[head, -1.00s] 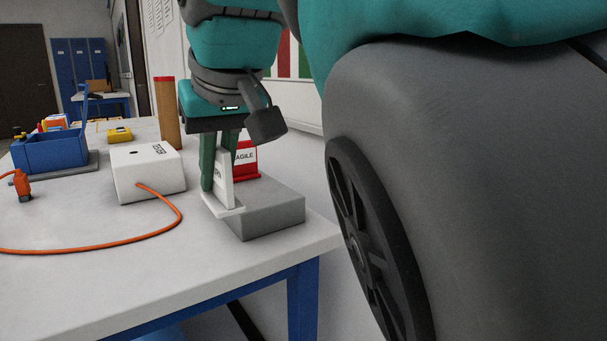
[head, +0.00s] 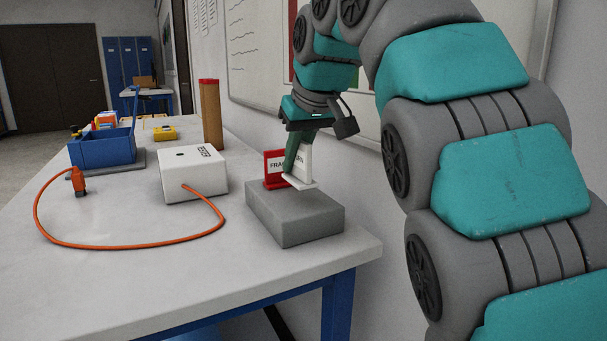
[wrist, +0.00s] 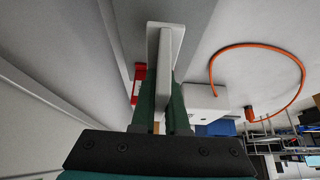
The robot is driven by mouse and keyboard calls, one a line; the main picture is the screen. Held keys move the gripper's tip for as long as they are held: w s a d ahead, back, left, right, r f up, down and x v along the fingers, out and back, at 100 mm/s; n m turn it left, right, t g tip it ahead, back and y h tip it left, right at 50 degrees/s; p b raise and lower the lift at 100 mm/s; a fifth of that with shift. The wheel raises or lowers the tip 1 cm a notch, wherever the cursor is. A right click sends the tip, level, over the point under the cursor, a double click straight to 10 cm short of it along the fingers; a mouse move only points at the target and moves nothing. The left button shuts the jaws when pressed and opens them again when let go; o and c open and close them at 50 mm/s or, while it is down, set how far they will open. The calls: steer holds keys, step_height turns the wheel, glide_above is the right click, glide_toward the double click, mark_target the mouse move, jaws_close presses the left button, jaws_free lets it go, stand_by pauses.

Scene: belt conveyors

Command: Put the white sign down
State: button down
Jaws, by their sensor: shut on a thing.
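The white sign (head: 304,162) is upright, with a flat foot, and is held by my gripper (head: 294,160). The green fingers are shut on its plate. In the head view its foot appears at the back edge of the grey block (head: 295,220); I cannot tell whether it touches anything. The wrist view shows the sign (wrist: 166,50) between the fingers (wrist: 161,105), its foot pointing away from the gripper. Part of its lettering is hidden by the fingers.
A red sign (head: 272,166) stands just left of the white sign, partly hidden. A white box (head: 193,176) with an orange cable (head: 140,245), a brown post (head: 211,118) and a blue bin (head: 103,150) share the table. The table's front is clear.

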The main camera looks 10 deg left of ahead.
mark_target(307, 143)
steer(key=shift+w+f, duration=0.1)
steer(key=shift+w, duration=0.2)
steer(key=shift+f, duration=1.7)
steer(key=shift+f, duration=0.15)
steer(key=c, duration=0.9)
jaws_free()
steer(key=shift+r, duration=0.25)
steer(key=shift+v, duration=3.7)
